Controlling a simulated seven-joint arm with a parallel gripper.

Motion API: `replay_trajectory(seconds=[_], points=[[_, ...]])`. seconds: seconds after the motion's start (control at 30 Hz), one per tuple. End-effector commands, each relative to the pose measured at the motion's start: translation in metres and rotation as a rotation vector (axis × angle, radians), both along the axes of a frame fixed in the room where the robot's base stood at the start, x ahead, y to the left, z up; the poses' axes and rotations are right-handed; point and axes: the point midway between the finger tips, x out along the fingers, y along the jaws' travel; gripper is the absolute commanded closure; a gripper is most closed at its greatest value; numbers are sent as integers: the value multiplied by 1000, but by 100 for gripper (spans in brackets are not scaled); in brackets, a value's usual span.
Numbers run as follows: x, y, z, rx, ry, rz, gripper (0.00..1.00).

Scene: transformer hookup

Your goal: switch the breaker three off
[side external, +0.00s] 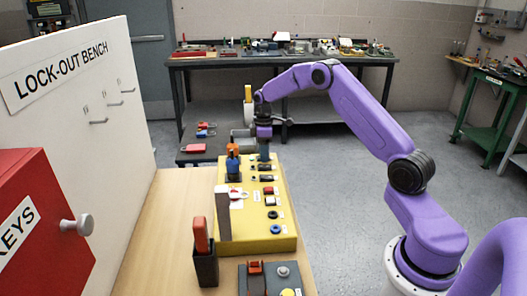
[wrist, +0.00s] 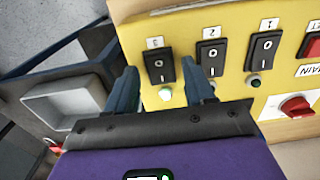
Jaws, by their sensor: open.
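The breaker three (wrist: 159,67) is a black rocker switch with white marks on the yellow panel (wrist: 135,12), under a label that looks like a 3. In the wrist view it shows between the two fingertips of my gripper (wrist: 163,78), which is open and empty. A pale lamp (wrist: 165,94) sits below this breaker. I cannot tell which way the rocker is tipped, or whether a finger touches it. In the side view my gripper (side external: 264,154) points down at the far end of the yellow panel (side external: 262,226) and partly hides that end.
Breakers two (wrist: 211,57) and one (wrist: 263,51) sit close to the right of breaker three. A red rotary switch (wrist: 295,106) is farther right. A grey open box (wrist: 65,104) lies left of the panel. A white lock-out board (side external: 90,120) stands left of the bench.

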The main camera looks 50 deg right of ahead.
Motion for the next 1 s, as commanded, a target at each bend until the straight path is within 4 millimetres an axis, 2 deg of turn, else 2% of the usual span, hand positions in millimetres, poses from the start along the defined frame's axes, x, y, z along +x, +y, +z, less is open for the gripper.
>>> replay_trajectory(seconds=[0.23,0.27,0.4,0.63,1.0], points=[[0,0,-1,0,0,0,47],[0,0,-1,0,0,1,53],[0,0,-1,0,0,1,99],[-1,0,-1,21,-14,1,100],[-5,-3,-2,167,-158,2,100]])
